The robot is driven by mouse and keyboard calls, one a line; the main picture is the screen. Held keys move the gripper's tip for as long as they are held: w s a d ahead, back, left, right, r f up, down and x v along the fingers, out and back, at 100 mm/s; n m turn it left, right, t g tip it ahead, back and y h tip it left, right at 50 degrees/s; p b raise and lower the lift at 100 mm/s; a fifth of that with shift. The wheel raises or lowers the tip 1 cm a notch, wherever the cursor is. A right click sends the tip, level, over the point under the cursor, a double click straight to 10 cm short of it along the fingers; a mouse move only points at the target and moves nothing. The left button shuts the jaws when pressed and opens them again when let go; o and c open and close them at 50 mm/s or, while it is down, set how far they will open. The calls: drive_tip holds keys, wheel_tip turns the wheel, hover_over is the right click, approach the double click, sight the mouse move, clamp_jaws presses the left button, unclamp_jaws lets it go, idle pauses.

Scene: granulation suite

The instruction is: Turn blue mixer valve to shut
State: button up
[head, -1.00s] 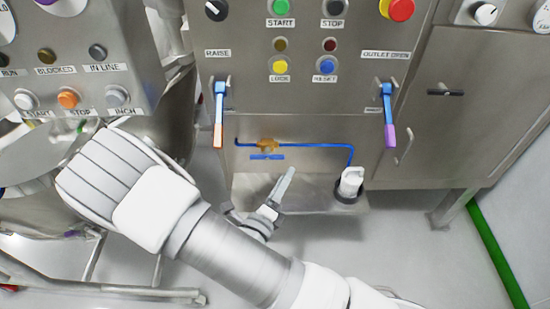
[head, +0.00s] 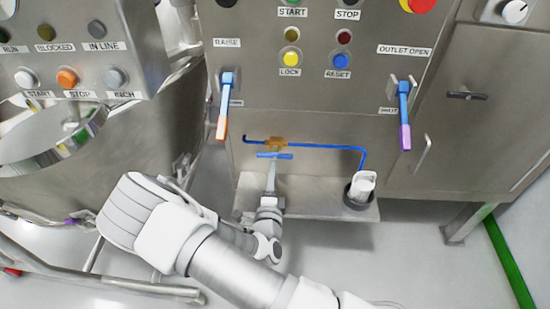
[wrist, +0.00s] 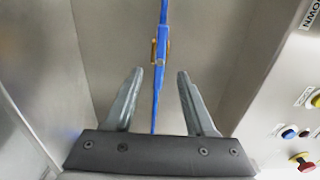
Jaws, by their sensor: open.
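The blue-handled valve has a brass body (head: 277,143) on a thin blue pipe low on the steel machine front. Its blue crossbar handle (head: 275,155) lies level, in line with the pipe run. My gripper (head: 271,172) is just below and in front of the handle, partly hidden by my arm. In the wrist view, my two fingers (wrist: 160,73) are spread and empty. The blue handle and pipe run lengthwise between them, with the brass body (wrist: 154,52) just beyond the fingertips. Contact with the handle cannot be told.
Two blue levers hang above, one orange-tipped (head: 226,103) at left, one purple-tipped (head: 404,115) at right by the "OUTLET OPEN" label. A white capped fitting (head: 361,186) stands on the steel ledge (head: 320,200) at right. A steel bowl (head: 50,140) and control box crowd the left.

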sight(275, 158)
drive_tip(key=w+b, duration=0.1)
drive_tip(key=w, duration=0.7)
drive_tip(key=shift+d, duration=0.15)
drive_tip(key=shift+c, duration=0.3)
clamp_jaws()
